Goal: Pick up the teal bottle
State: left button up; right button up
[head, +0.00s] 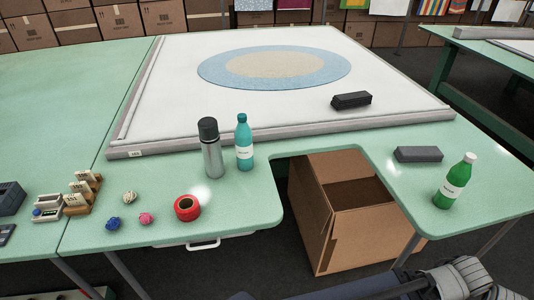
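The teal bottle (244,157) stands upright on the green table in the head view, left of the table's front cutout. It has a teal cap and a white label. A grey flask (212,158) with a black lid stands close on its left. Part of my arm shows at the bottom right edge, far from the bottle. No gripper fingers are visible in this view.
A framed white cloth (170,85) lies behind the bottle. Red tape (187,208) and small yarn balls lie to the front left. An open cardboard box (345,215) stands below the cutout. A green bottle (455,182) and grey block (418,154) are at right.

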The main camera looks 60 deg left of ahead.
aim_at(243, 135)
jog(key=u, duration=2.2)
jog(key=k+z, duration=0.45)
jog(key=i+l, duration=0.15)
jog(key=i, duration=0.35)
